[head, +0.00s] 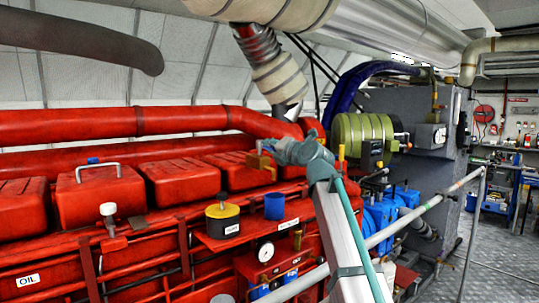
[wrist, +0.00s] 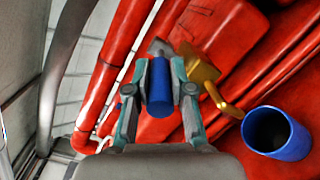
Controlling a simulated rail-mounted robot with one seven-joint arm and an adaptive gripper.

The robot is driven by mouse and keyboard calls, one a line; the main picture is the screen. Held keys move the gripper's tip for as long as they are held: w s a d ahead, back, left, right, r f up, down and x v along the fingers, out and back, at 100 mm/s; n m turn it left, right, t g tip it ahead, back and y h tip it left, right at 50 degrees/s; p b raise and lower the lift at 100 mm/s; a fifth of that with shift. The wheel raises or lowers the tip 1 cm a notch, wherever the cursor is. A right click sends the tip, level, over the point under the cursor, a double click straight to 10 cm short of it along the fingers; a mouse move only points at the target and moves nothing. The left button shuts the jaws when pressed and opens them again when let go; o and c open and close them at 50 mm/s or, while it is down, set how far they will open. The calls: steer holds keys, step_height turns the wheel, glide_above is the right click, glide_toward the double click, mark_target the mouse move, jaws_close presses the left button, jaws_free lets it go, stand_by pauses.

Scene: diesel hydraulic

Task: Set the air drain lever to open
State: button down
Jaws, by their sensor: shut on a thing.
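My gripper (wrist: 160,75) is shut on a short blue cylindrical grip (wrist: 159,95), which sits between the two fingers in the wrist view. A grey pointed end shows beyond the grip. Close to its right is a brass valve piece (wrist: 213,80) with a flat arm slanting down right; I cannot tell how it joins the grip. In the head view my gripper (head: 283,152) is above the red engine, touching or very near the brass piece (head: 262,162). The blue grip is hidden there by my gripper. No open or shut marking on the lever is readable.
An open blue cup (head: 274,206) stands on a red ledge below; it also shows in the wrist view (wrist: 297,140). A yellow-topped black cylinder (head: 222,218) and a pressure gauge (head: 265,251) are close by. A grey handrail (head: 400,228) crosses in front. Large red pipes (head: 100,124) run behind.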

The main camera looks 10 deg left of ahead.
stand_by(0.3)
steer(key=c, duration=1)
jaws_free()
steer(key=shift+d, duration=0.1)
steer(key=v, duration=1.1)
steer(key=shift+s+d, duration=0.2)
steer(key=shift+s, duration=0.15)
